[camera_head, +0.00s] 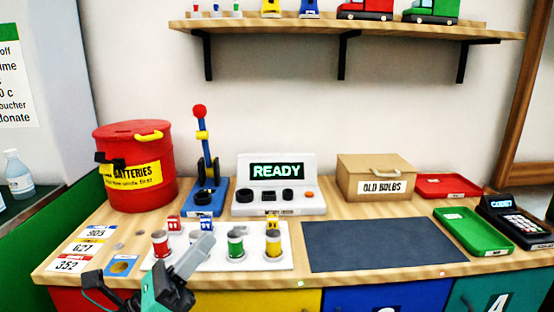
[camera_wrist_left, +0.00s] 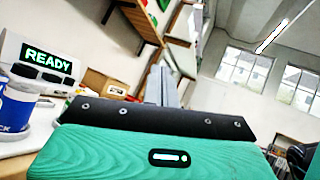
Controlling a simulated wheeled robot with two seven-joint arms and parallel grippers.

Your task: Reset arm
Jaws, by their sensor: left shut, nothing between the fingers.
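My left gripper (camera_head: 198,252) comes in from the bottom left of the head view, in front of the white board (camera_head: 205,262) with coloured spools. Its fingers are shut, with nothing between them. In the left wrist view my gripper's fingers (camera_wrist_left: 162,85) point up and away, past the counter. Behind the gripper stand a red spool (camera_head: 160,243), a green spool (camera_head: 236,244) and a yellow spool (camera_head: 273,243). Whether the gripper touches the board cannot be told. My right gripper is in neither view.
A red battery bin (camera_head: 135,190), a lever stand (camera_head: 205,195), a READY console (camera_head: 280,197) and an OLD BULBS box (camera_head: 376,178) line the back. A dark mat (camera_head: 385,245) lies bare. A green tray (camera_head: 473,232) and card terminal (camera_head: 515,222) are at right. A shelf (camera_head: 340,29) hangs above.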

